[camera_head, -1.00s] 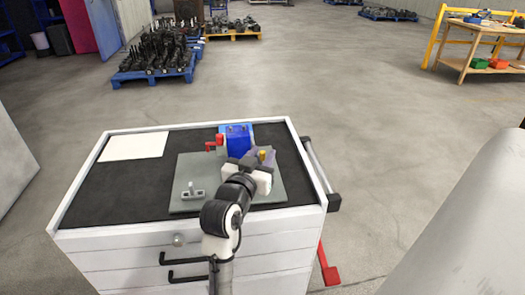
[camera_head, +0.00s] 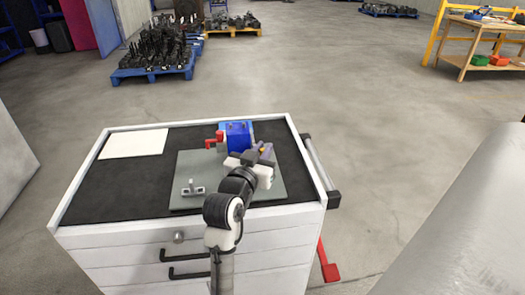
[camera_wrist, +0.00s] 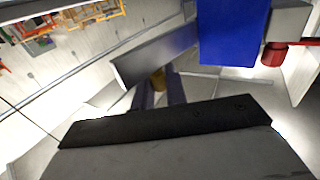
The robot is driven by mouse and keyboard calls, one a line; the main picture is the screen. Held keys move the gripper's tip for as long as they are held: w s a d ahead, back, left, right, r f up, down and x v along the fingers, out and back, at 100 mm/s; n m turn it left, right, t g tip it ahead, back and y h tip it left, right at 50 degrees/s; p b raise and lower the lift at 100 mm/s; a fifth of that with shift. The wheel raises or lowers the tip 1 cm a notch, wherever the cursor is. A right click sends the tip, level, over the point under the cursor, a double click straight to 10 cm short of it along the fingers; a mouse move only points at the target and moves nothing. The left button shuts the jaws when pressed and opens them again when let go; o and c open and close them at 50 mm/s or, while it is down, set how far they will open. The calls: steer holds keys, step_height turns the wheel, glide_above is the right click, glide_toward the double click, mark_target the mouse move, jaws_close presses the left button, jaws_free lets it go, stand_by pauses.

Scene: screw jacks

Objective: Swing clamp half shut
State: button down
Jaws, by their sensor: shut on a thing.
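The blue block (camera_head: 238,134) of the clamp stands at the back of a grey plate, with a red handle (camera_head: 214,140) on its left. A grey bar (camera_head: 268,153) lies beside the block on its right; it also shows in the wrist view (camera_wrist: 155,55), left of the blue block (camera_wrist: 232,30). My gripper (camera_wrist: 159,92) is shut on a small brass-coloured knob (camera_wrist: 158,79) next to the bar. In the head view my gripper (camera_head: 261,154) partly hides the knob and bar.
The grey plate (camera_head: 225,188) lies on the dark top of a white drawer cabinet. A small metal fitting (camera_head: 193,189) sits at its front left. A white sheet (camera_head: 135,144) lies at the back left. The dark mat (camera_head: 110,186) on the left is clear.

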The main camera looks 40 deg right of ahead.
steer(key=shift+w+a+f+m+g+h+b, duration=0.2)
steer(key=shift+m+g+h+b, duration=0.15)
steer(key=shift+b, duration=0.25)
steer(key=shift+a+r+m+g+b, duration=0.2)
steer(key=shift+m+g+b, duration=0.15)
steer(key=shift+g, duration=0.3)
steer(key=c, duration=1.5)
jaws_free()
steer(key=b+v, duration=0.3)
steer(key=v, duration=1.1)
steer(key=shift+f, duration=0.15)
